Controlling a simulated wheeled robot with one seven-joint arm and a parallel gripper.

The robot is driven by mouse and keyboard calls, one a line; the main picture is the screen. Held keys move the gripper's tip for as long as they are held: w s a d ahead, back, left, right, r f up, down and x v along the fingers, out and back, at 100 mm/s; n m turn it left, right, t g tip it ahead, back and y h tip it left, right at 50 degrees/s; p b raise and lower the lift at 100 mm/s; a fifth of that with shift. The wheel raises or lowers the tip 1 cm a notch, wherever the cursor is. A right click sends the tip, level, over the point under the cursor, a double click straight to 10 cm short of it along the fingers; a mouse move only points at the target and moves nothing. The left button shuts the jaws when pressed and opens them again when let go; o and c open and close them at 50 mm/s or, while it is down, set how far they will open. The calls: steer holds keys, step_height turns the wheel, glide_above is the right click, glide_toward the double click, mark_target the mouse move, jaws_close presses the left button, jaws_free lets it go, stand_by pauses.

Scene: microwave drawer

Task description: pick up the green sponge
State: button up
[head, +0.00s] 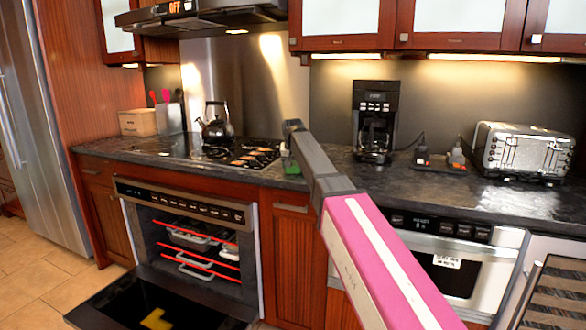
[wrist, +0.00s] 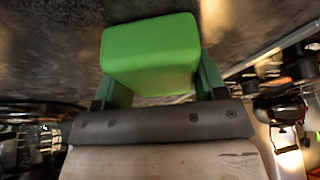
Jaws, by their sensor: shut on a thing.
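The green sponge (wrist: 150,52) is a bright, rounded block between the two fingers of my gripper (wrist: 155,85) in the wrist view. The fingers are shut on it, one at each side. In the head view only a small green part of the sponge (head: 291,168) shows below the end of my arm, at the counter beside the stove's right edge. My gripper (head: 287,152) is mostly hidden there by my own wrist. I cannot tell whether the sponge touches the counter or is just above it.
The dark countertop (head: 330,168) holds a stove (head: 215,150) with a kettle (head: 216,122) at left. A coffee maker (head: 374,120) and toaster (head: 522,150) stand at right. Below, the oven door (head: 125,300) hangs open, with red-edged racks inside. Some counter around the coffee maker is clear.

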steer(key=shift+r, duration=0.1)
steer(key=r, duration=0.4)
steer(key=shift+s+a+r, duration=0.25)
steer(key=s+a+r, duration=0.6)
steer(key=s+a, duration=0.1)
steer(key=shift+s+a+r, duration=0.2)
steer(key=shift+s+a, duration=0.15)
steer(key=shift+a, duration=0.05)
steer(key=shift+o, duration=0.6)
